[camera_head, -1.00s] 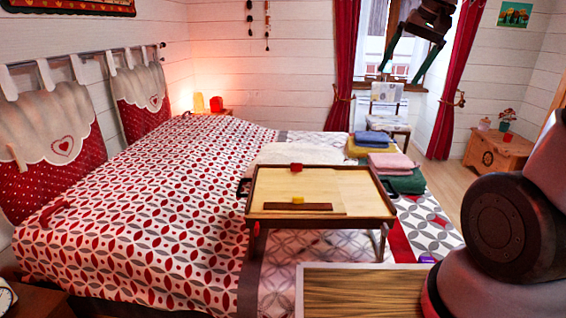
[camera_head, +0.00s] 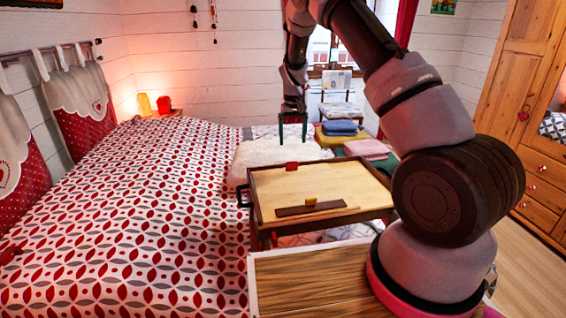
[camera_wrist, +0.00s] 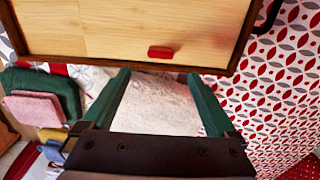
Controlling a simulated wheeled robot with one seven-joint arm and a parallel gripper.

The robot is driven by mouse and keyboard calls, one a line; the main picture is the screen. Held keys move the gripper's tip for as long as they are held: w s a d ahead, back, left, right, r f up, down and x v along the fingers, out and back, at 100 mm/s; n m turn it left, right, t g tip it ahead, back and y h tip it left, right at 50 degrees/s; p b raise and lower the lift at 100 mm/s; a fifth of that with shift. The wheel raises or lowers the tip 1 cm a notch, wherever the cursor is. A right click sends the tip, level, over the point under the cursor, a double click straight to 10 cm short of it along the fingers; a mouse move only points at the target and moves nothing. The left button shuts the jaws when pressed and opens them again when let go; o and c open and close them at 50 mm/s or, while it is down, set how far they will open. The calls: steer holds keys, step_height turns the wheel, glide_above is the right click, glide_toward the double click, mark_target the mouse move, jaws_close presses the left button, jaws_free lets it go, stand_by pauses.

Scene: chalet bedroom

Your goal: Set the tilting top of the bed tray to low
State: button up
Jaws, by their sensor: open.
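The bed tray (camera_head: 262,205) stands on its legs on the bed, with a dark wooden frame. Its pale tilting top (camera_head: 330,181) looks flat or only slightly tilted; the exact angle is hard to tell. A red block (camera_head: 291,167) is at the top's far edge and shows in the wrist view (camera_wrist: 161,52). A dark strip (camera_head: 290,211) with a yellow block (camera_head: 311,202) lies along the near side. My gripper (camera_head: 292,133) points down beyond the tray's far edge. It is open and empty, its green fingers apart over a white fluffy cloth (camera_wrist: 158,103).
Folded towels, blue (camera_head: 340,126), yellow (camera_head: 345,139) and pink (camera_head: 367,149), lie right of the tray's far side. A wooden surface (camera_head: 300,280) is nearest me. The patterned bedspread (camera_head: 150,220) is mostly clear on the left. A chair (camera_head: 339,100) stands by the window.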

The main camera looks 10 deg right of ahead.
mark_target(292, 162)
step_height(292, 162, down, 11)
steer(key=shift+r, duration=0.1)
stand_by(0.3)
steer(key=shift+c, duration=0.3)
jaws_close()
